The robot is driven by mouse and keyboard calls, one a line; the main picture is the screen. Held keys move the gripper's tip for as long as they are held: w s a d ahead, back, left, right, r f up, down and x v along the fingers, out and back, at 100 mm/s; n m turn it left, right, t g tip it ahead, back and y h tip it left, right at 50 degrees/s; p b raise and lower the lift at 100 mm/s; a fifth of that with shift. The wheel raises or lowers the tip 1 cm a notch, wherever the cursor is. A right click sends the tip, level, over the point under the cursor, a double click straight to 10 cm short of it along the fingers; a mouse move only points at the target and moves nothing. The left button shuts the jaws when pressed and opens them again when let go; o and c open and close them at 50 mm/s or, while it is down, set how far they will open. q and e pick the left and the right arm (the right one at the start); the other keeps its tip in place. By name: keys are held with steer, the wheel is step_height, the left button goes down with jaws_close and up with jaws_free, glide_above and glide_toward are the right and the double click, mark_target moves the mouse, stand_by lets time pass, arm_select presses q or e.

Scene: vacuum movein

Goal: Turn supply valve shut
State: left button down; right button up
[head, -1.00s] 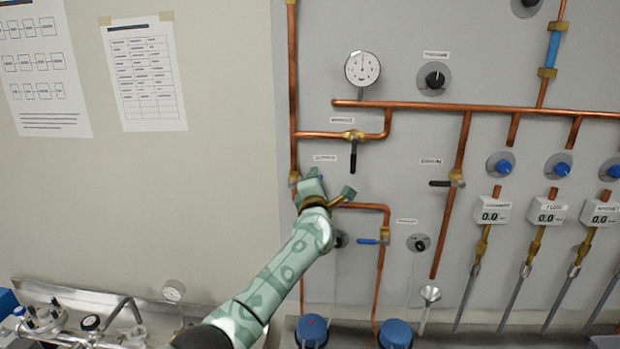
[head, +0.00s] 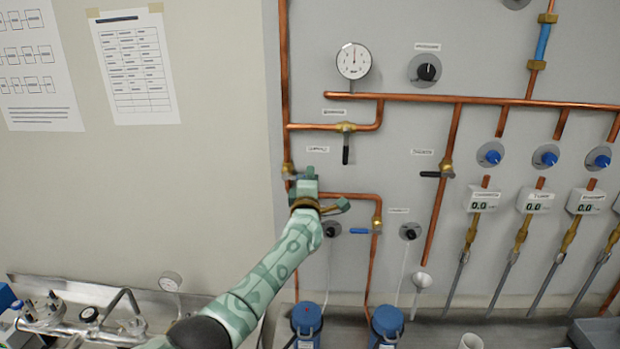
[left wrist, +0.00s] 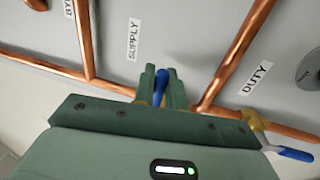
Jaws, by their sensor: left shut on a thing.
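The supply valve's brass body (head: 289,168) sits on the vertical copper pipe at the panel's left, beside a small label (head: 318,149). My left gripper (head: 304,187) is just below it and hides the handle in the head view. In the left wrist view, the blue supply handle (left wrist: 161,84) stands between the two green fingers, which are shut on it. The SUPPLY label (left wrist: 134,40) is above it there. The handle's exact angle to its pipe is hard to tell. My right gripper is not in view.
A black-handled valve (head: 346,145) is above right, under a gauge (head: 354,61). A blue-handled valve (head: 359,231) is below right, and it shows in the left wrist view as a duty handle (left wrist: 290,153). Another black handle (head: 431,174) is farther right. Copper pipes (head: 335,195) run close by.

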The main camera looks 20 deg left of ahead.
arm_select(q)
steer(key=shift+f, duration=0.1)
steer(key=c, duration=1.5)
jaws_free()
steer(key=p+v, duration=0.3)
steer(key=v, duration=1.3)
steer(key=shift+s+d, duration=0.15)
steer(key=shift+f, duration=0.1)
